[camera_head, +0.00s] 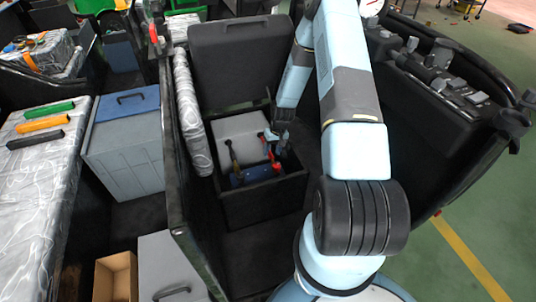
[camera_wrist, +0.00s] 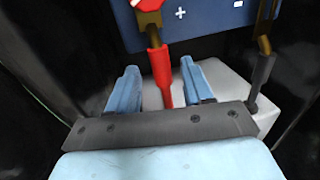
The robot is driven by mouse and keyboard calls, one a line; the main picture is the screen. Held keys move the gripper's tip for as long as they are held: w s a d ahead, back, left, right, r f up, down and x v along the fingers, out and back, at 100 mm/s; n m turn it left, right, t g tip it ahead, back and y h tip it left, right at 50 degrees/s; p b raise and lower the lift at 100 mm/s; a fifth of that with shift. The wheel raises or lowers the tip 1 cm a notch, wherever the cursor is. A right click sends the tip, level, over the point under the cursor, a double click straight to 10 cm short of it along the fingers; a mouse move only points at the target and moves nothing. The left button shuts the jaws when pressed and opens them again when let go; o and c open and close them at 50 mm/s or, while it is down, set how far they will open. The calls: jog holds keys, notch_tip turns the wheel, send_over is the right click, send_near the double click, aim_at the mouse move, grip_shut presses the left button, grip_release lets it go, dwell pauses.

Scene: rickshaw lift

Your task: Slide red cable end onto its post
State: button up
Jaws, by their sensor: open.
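The blue battery (camera_wrist: 205,22) with plus and minus marks fills the top of the wrist view. In the head view the battery (camera_head: 250,176) sits inside an open black box. The red cable end (camera_wrist: 158,65) has a red sleeve and a brass lug. The lug lies at the red post top (camera_wrist: 147,4), by the plus mark; I cannot tell whether it is around the post. My gripper (camera_wrist: 159,68) is open, its two blue fingers on either side of the red sleeve with gaps. The black cable end (camera_wrist: 262,65) stands to the right, by the minus mark.
The black box's walls (camera_head: 262,205) surround the battery closely, and its raised lid (camera_head: 240,60) stands behind. A light grey block (camera_head: 240,133) lies in the box beside the battery. A wrapped roll (camera_head: 190,110) stands left of the box.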

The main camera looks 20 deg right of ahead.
notch_tip(320, 180, up, 12)
jog(key=d, duration=0.2)
jog(key=shift+d+f, duration=0.2)
dwell(0.4)
jog(key=s+a+r+t+h, duration=0.15)
jog(key=s+r, duration=0.25)
jog(key=r, duration=1.2)
jog(key=s+a+r+t+h, duration=0.1)
jog(key=s+a+r, duration=0.25)
jog(key=r, duration=1.15)
jog(key=s+a+r+t, duration=0.1)
jog(key=s+r, duration=0.6)
jog(key=s, duration=0.5)
jog(key=s+a+r+t, duration=0.2)
jog(key=s+r, duration=0.6)
jog(key=s, duration=0.5)
jog(key=shift+s+r, duration=0.15)
jog(key=shift+r, duration=0.1)
jog(key=shift+a, duration=0.1)
